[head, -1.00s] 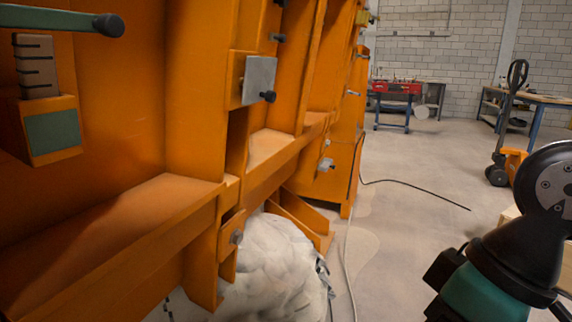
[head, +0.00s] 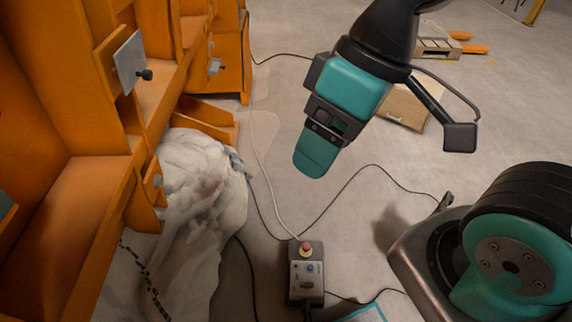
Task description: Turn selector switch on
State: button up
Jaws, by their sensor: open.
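A small grey control box (head: 306,275) lies on the floor at the lower middle of the head view. The selector switch is too small to tell apart from these controls. My gripper (head: 314,163) has teal and black parts and points down and left. It appears above and apart from the box in the picture and holds nothing that I can see. One finger hides the other; the jaws look open.
The orange machine frame (head: 100,170) fills the left, with a pale lumpy sack-like mass (head: 200,185) beside it. Cables (head: 345,185) cross the floor around the box. A cardboard box (head: 403,107) and a pallet truck (head: 450,45) are behind my arm. Floor between is open.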

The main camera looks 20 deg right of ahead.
aim_at(306, 285)
jog(key=z, duration=0.05)
jog(key=k, duration=0.75)
jog(key=z, duration=0.05)
